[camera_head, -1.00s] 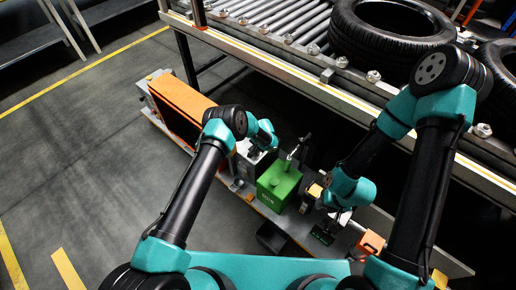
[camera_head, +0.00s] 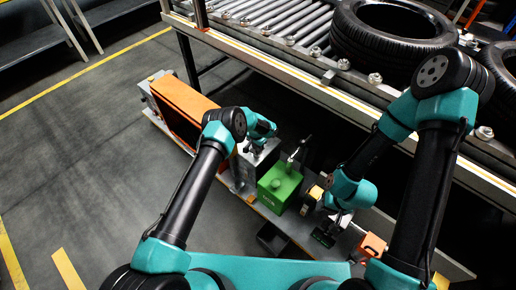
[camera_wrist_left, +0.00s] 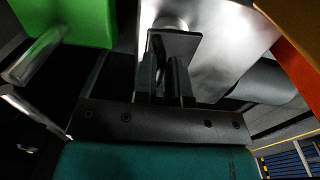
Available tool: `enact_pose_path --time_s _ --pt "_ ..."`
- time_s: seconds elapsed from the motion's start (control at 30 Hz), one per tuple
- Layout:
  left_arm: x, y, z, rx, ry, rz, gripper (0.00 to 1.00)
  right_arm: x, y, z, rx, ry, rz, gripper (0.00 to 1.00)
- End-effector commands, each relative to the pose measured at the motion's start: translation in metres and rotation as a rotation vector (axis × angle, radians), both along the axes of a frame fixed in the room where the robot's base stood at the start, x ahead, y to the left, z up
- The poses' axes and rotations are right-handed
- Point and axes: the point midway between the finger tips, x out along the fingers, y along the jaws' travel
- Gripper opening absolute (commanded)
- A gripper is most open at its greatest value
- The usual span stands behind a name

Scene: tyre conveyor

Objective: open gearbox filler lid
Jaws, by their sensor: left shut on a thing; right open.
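The silver gearbox housing (camera_head: 262,158) stands between the orange unit and the green box, and its bright metal face (camera_wrist_left: 215,45) fills the upper middle of the left wrist view. My left gripper (camera_head: 256,147) is over the top of the housing. In the left wrist view its fingers (camera_wrist_left: 168,75) are shut on a small dark flat lid (camera_wrist_left: 176,43) beside a round pale neck. I cannot tell how far the lid is tilted. My right gripper (camera_head: 335,216) is open, low over the bench right of the green box; its fingertips are small in view.
The green box (camera_head: 279,191) with a metal lever stands close right of the housing. The orange unit (camera_head: 185,105) is at left. A dark bin (camera_head: 272,239) is in front, a small orange box (camera_head: 371,246) at right. The conveyor (camera_head: 270,65) with tyres (camera_head: 345,30) runs behind.

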Motion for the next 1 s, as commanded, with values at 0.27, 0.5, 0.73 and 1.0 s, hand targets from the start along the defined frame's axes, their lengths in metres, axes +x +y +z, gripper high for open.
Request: enact_pose_path --time_s 0.27,0.5,0.73,1.0 --pt "0.006 0.007 0.005 -0.092 0.068 0.002 0.00 0.000 0.000 0.000 0.000 0.000 0.000 0.43" --pt "0.010 0.012 0.008 -0.160 0.118 0.002 0.00 0.000 0.000 0.000 0.000 0.000 0.000 0.43" --pt "0.013 0.016 0.010 -0.213 0.158 0.001 0.00 0.000 0.000 0.000 0.000 0.000 0.000 0.43" --pt "0.015 0.020 0.010 -0.264 0.199 0.002 0.00 0.000 0.000 0.000 0.000 0.000 0.000 0.43"
